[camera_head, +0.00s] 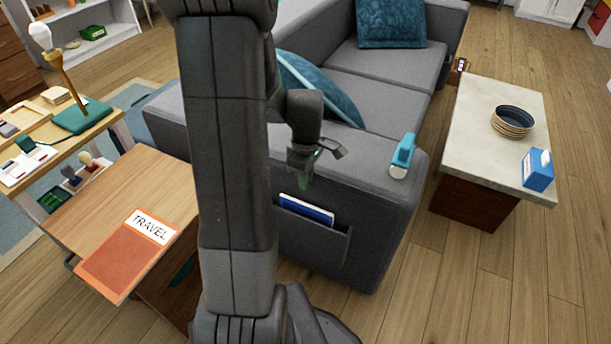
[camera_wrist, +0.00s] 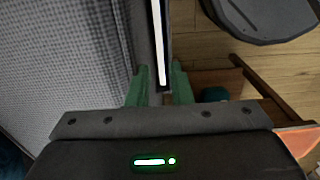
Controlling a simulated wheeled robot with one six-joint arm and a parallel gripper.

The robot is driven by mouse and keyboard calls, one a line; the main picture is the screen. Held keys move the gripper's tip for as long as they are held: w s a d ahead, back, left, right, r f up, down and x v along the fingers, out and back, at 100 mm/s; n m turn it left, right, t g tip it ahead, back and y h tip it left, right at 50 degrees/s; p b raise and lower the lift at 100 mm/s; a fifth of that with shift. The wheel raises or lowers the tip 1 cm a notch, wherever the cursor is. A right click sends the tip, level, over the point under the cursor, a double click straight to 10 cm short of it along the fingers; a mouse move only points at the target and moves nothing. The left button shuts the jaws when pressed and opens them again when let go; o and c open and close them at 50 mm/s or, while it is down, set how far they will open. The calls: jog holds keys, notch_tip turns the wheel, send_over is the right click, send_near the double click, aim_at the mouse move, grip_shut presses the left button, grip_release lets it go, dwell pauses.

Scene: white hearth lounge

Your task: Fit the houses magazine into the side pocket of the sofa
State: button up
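A magazine with a blue cover and white page edges (camera_head: 306,211) stands in the side pocket (camera_head: 325,245) on the grey sofa's end, its top edge showing above the pocket's rim. Its title cannot be read. In the wrist view its page edge is a thin white strip (camera_wrist: 158,40) beside the sofa's grey fabric. My gripper (camera_head: 306,180) is above the pocket, pointing down. Its green fingers (camera_wrist: 159,78) are apart, with the strip lying in line with the gap between them. The magazine's lower part is hidden in the pocket.
An orange TRAVEL magazine (camera_head: 130,255) lies on the wooden side table (camera_head: 95,210) at left. A blue object (camera_head: 403,157) sits on the sofa arm. A stone-topped table (camera_head: 480,150) at right bears bowls (camera_head: 513,122) and a blue box (camera_head: 538,169). Floor in front is clear.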

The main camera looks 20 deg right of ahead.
jog(key=shift+w+d+r, duration=0.2)
jog(key=shift+w+r, duration=0.05)
notch_tip(320, 180, up, 13)
jog(key=p, duration=0.3)
jog(key=shift+s+a+r+p, duration=0.2)
jog(key=shift+p, duration=0.15)
jog(key=shift+f, duration=0.1)
notch_tip(320, 180, down, 9)
jog(key=b, duration=0.2)
dwell(0.3)
